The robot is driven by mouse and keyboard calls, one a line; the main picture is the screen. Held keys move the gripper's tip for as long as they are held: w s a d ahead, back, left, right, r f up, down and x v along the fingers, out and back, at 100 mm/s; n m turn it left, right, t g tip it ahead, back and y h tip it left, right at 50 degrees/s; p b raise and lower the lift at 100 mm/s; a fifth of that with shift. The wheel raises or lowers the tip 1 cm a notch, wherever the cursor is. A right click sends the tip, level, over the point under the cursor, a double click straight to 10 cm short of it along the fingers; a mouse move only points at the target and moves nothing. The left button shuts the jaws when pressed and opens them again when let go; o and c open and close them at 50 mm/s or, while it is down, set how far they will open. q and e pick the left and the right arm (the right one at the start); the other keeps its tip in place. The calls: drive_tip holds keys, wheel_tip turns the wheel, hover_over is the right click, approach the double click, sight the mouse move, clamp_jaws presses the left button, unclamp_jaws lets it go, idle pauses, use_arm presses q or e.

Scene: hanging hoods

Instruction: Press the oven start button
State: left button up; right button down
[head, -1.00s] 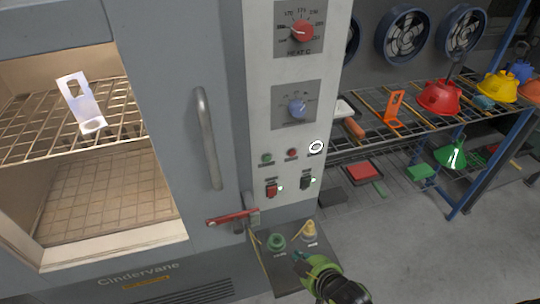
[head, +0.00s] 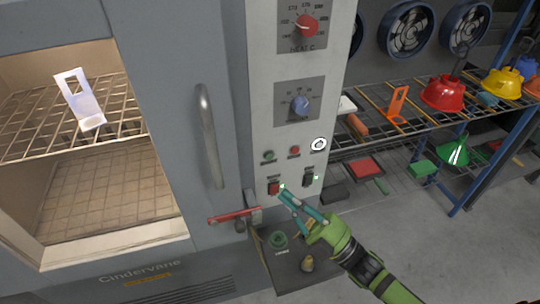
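The grey oven's control panel (head: 260,120) stands in the middle of the head view. A green round button (head: 278,240) is on the dark sloped ledge below the panel; its label is too small to read. A small green button or lamp (head: 268,156) and a red one (head: 294,152) sit higher on the panel. A red rocker switch (head: 274,188) and a black one (head: 308,178) are below them. My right gripper (head: 288,199) points up and left, its teal fingertips in front of the rocker switches. Contact and finger opening cannot be told. My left gripper is out of view.
The oven door has a long vertical handle (head: 208,135) and a red lever (head: 234,216). A small yellowish-brown knob (head: 307,264) is low on the ledge. A wire shelf with hoods, including a red one (head: 444,94), stands to the right. Grey floor is open at lower right.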

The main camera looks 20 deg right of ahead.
drive_tip(key=shift+w, duration=0.1)
drive_tip(key=b, duration=0.4)
approach(269, 156)
drive_tip(key=w+a+r, duration=0.2)
drive_tip(key=a+r, duration=0.1)
drive_tip(key=a, duration=0.1)
drive_tip(key=shift+w+a+r, duration=0.4)
drive_tip(key=shift+w, duration=0.1)
idle(0.9)
drive_tip(key=shift+w, duration=0.35)
drive_tip(key=shift+w, duration=0.3)
idle(0.6)
drive_tip(key=shift+s, duration=0.75)
